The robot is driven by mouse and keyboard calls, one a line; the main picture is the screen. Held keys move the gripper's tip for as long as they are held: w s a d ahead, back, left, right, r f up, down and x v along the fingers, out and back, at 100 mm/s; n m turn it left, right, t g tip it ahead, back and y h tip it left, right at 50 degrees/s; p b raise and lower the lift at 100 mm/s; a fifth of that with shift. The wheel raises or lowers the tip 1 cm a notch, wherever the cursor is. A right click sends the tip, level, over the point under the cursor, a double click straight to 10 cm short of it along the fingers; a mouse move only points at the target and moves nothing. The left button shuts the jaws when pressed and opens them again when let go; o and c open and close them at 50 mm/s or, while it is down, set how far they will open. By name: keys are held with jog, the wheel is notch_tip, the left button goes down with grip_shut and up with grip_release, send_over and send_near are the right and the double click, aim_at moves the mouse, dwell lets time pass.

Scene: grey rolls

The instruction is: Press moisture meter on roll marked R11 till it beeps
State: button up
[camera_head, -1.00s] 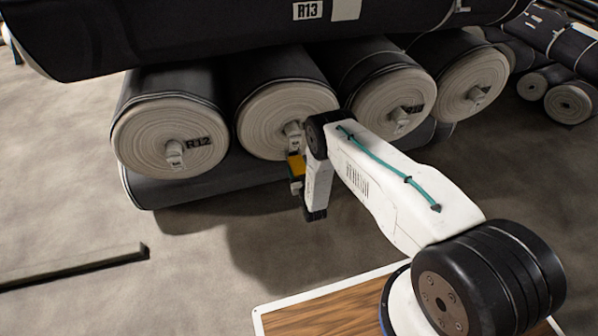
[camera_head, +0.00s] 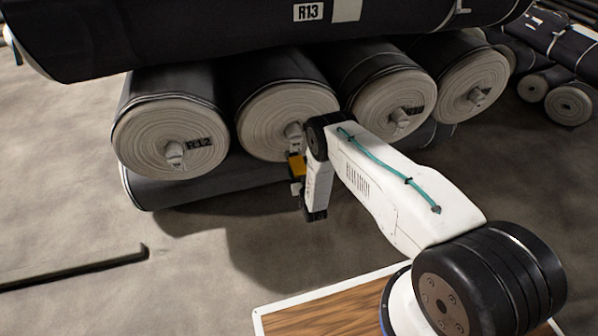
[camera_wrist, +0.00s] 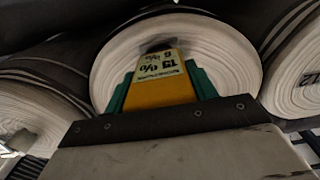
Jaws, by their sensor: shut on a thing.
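My gripper (camera_head: 297,178) is shut on a yellow moisture meter (camera_wrist: 163,84), held between green fingers in the wrist view. Printed on the meter are percent figures, upside down in that view. Its far tip overlaps the pale end of a roll (camera_wrist: 215,50); I cannot tell whether it touches. In the head view this is the second roll from the left (camera_head: 262,118), and the meter (camera_head: 296,165) sits by its lower right edge, below the core plug. No R11 tag is readable; my arm hides part of this roll's face.
The roll tagged R12 (camera_head: 150,140) lies to the left, and two more rolls (camera_head: 395,105) (camera_head: 475,85) lie to the right. A dark roll tagged R13 (camera_head: 240,35) rests on top. The floor in front at left is clear except for a dark bar (camera_head: 80,268).

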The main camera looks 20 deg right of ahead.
jog(key=shift+w+r, duration=0.1)
jog(key=shift+w, duration=0.05)
jog(key=s, duration=0.7)
dwell(0.7)
dwell(0.5)
